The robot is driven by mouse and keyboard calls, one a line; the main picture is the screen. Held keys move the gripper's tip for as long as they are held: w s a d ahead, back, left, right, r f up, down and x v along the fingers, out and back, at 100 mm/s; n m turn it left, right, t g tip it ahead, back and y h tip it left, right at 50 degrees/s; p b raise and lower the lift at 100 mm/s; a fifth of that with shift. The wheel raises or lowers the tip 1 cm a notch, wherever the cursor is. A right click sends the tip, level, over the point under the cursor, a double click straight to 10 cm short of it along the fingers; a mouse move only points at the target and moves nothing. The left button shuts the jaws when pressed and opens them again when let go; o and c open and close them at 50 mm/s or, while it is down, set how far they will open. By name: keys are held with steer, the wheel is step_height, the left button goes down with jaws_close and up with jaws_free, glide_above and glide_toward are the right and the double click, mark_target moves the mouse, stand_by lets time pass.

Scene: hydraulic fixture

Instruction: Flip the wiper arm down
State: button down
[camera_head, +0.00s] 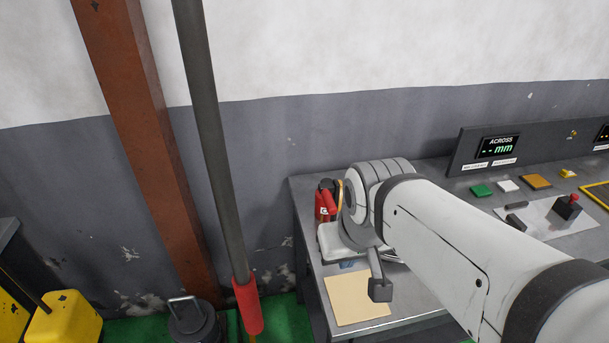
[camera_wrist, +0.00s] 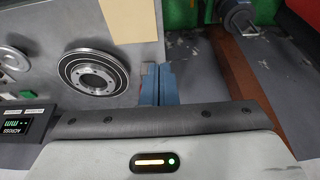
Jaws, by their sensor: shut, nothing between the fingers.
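I cannot pick out the wiper arm with certainty in either view. My gripper (camera_wrist: 157,78) shows in the wrist view as two blue-grey fingers, shut together with nothing between them. They point toward the bench's edge, beside a round metal flange (camera_wrist: 95,84) with a ring of holes. A gap separates the fingers from the flange in the picture. In the head view my white arm reaches over the bench and hides the flange and much of the bench top.
A beige mat (camera_head: 357,300) lies on the bench's near end. A red canister (camera_head: 325,204) stands behind my wrist. A grey pole with a red grip (camera_head: 248,305) and a brown beam (camera_head: 150,150) rise left of the bench. An ACROSS display (camera_head: 499,147) stands at the right.

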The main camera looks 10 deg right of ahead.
steer(key=w+a+r+h+b, duration=0.1)
steer(key=w+a+b, duration=0.1)
steer(key=w, duration=0.4)
steer(key=w+a+r+h+b, duration=0.1)
steer(key=w+a+h+b, duration=0.1)
steer(key=w+b, duration=0.3)
steer(key=w+a+r+m+h+b, duration=0.1)
steer(key=w+a+h+b, duration=0.1)
steer(key=w+a+b, duration=0.2)
steer(key=w, duration=0.2)
steer(key=shift+w+a+r+t, duration=0.25)
steer(key=shift+w+t, duration=0.1)
steer(key=shift+t, duration=0.05)
steer(key=w+d+f, duration=0.3)
steer(key=d+f, duration=0.5)
steer(key=f, duration=0.1)
steer(key=shift+w+d+p, duration=0.15)
steer(key=shift+w+p, duration=0.15)
steer(key=shift+p, duration=0.1)
steer(key=shift+d, duration=0.1)
